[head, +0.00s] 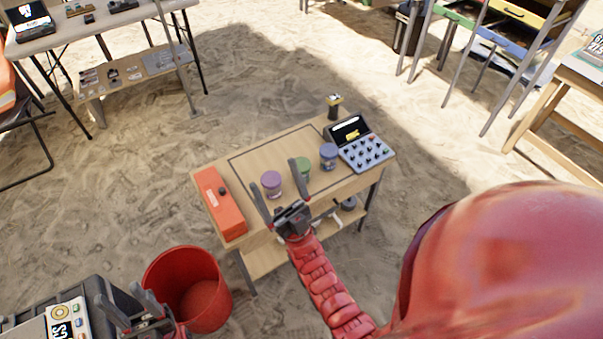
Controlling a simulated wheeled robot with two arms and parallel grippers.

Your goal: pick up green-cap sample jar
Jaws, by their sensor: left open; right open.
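The green-cap sample jar (304,165) stands on the small wooden table (240,162), between a purple-cap jar (271,182) and a blue-cap jar (328,155). My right gripper (273,173) is open over the table's near side, its fingers pointing to the far side. Its right finger overlaps the green-cap jar in the picture and hides part of it. The purple-cap jar shows between the fingers. I cannot tell whether the gripper touches either jar. My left gripper (117,291) is open and empty at the lower left, away from the table.
An orange-red case (219,203) lies at the table's left end. A device with a keypad and screen (364,152) and a small dark jar (334,104) stand at the right end. A red bin (188,287) stands on the sand beside the table. Open sand lies beyond the table.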

